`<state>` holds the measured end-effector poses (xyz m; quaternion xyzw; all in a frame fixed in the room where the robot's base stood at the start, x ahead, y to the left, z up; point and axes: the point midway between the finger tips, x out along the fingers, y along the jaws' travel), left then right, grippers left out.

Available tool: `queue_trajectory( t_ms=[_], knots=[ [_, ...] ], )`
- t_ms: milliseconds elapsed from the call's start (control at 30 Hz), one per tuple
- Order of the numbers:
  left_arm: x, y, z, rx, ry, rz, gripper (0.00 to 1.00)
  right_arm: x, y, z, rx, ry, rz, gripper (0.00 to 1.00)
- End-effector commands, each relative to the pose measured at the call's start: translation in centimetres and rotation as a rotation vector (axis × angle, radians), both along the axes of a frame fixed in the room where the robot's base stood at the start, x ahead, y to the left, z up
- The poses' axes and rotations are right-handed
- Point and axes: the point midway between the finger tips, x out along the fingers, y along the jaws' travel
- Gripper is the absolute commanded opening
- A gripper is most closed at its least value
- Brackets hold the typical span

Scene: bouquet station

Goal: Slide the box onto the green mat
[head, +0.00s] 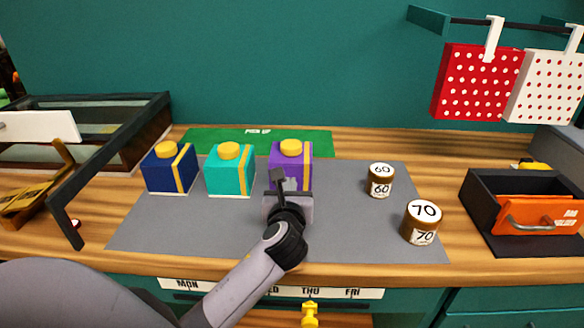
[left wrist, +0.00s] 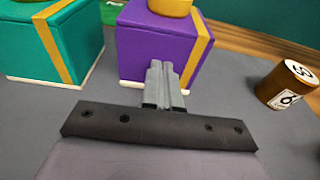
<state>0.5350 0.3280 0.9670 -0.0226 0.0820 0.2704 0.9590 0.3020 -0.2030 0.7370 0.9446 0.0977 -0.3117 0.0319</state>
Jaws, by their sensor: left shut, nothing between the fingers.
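Three gift boxes with yellow bands and yellow round tops stand in a row on the grey mat: a dark blue box (head: 166,171), a teal box (head: 226,173) and a purple box (head: 300,156). The green mat (head: 259,140) lies behind them at the back of the table. My left gripper (head: 279,182) is shut and empty in front of the purple box. In the left wrist view its fingertips (left wrist: 164,70) are right at the front face of the purple box (left wrist: 150,45); I cannot tell whether they touch. The teal box (left wrist: 50,40) is beside it. My right gripper is not in view.
Brown cylinders marked 60 (head: 380,181) and 70 (head: 421,223) stand on the right of the grey mat (head: 345,235). A dark container with an orange drawer (head: 537,215) is at far right. A dark-framed case (head: 110,125) stands at left. Dotted bags hang at upper right.

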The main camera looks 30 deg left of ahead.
Motion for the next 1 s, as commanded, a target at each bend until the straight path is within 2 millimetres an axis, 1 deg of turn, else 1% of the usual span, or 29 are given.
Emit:
queue_trajectory(
  t_ms=[133, 533, 1000],
  knots=[
    [0.4, 0.3, 0.1, -0.001, -0.001, 0.000, 0.00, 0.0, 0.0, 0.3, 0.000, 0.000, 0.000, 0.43],
    [0.6, 0.4, 0.0, -0.001, -0.001, 0.000, 0.00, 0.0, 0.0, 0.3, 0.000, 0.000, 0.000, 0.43],
    [2.5, 1.6, 0.1, 0.001, -0.001, 0.001, 0.00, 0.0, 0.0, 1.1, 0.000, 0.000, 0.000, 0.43]
  ],
)
